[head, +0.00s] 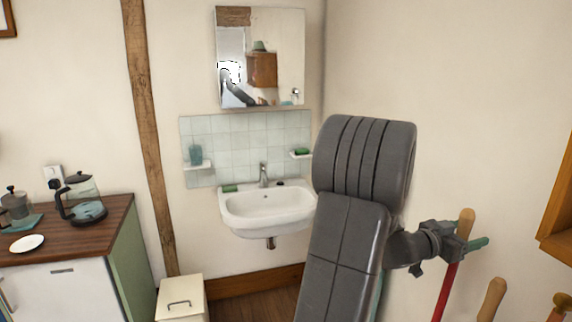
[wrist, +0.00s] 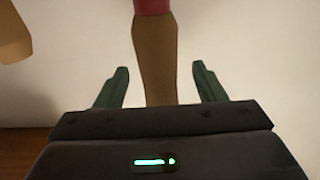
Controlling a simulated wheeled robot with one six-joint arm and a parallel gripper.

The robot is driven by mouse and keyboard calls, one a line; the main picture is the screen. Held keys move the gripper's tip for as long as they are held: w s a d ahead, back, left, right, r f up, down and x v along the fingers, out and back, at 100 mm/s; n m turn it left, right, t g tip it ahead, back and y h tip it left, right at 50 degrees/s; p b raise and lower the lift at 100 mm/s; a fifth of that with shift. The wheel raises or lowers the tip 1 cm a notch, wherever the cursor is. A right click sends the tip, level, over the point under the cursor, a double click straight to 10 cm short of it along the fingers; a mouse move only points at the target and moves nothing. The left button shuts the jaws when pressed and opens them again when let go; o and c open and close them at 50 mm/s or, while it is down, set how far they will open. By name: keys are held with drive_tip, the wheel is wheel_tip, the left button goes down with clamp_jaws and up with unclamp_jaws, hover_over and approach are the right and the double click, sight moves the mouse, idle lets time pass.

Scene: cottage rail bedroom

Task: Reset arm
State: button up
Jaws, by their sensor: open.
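My gripper (wrist: 160,82) is open in the wrist view, its two green fingers apart. A tan wooden handle (wrist: 156,50) with a red part at the top of the picture shows between and beyond the fingers; I cannot tell whether they touch it. In the head view my grey arm rises at the centre right, and my gripper (head: 482,243) points right beside a red pole with a wooden tip (head: 466,222). The arm hides part of the wall and floor behind it.
A white sink (head: 265,211) hangs on the wall below a mirror cabinet (head: 261,57). A wooden counter (head: 110,212) with a glass kettle (head: 84,200) stands at left. A cream bin (head: 181,298) stands on the floor. Another wooden handle (head: 492,300) is at lower right.

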sight(449, 270)
drive_tip(key=f+b, duration=0.1)
drive_tip(key=f, duration=0.1)
drive_tip(key=shift+a+f+b, duration=0.2)
drive_tip(key=shift+f+b, duration=0.15)
wheel_tip(449, 270, down, 8)
drive_tip(key=b, duration=0.7)
drive_tip(key=shift+a+f+b, duration=0.15)
drive_tip(key=shift+f+b, duration=0.1)
drive_tip(key=shift+b, duration=0.2)
drive_tip(key=shift+r+v, duration=0.2)
drive_tip(key=shift+v, duration=0.9)
